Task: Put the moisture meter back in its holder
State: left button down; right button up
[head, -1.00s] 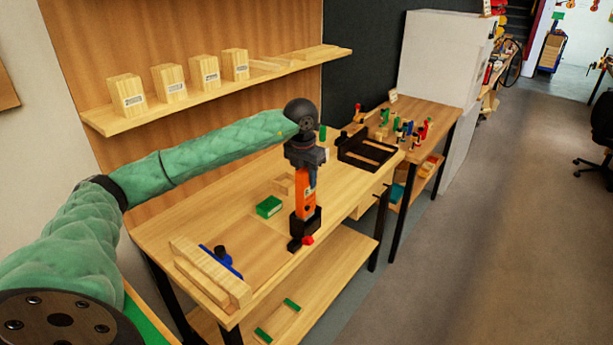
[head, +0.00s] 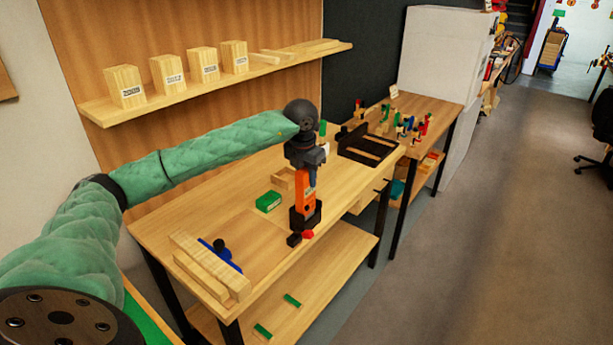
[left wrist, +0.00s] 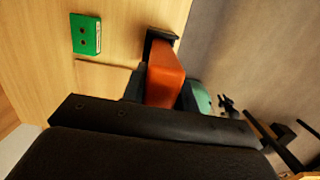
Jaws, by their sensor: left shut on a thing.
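The orange moisture meter (head: 305,192) stands upright at the front edge of the wooden bench. My left gripper (head: 309,176) is above it, pointing down and shut on its upper part. The meter's lower end is at the black holder (head: 303,219), whose walls cover part of it. I cannot tell whether it is fully seated. In the left wrist view the orange meter (left wrist: 163,77) runs from the dark gripper to the black holder (left wrist: 161,35). My right gripper is not in view.
A green box (head: 268,201) lies on the bench left of the holder, and a red knob (head: 308,234) is just below it. Wooden strips (head: 212,268) lie at the left end. A black tray (head: 368,146) is at the far end.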

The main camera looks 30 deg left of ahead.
pick_arm(q)
jog(key=shift+f+b, duration=0.55)
jog(key=shift+f, duration=0.3)
jog(key=c, duration=1)
grip_release()
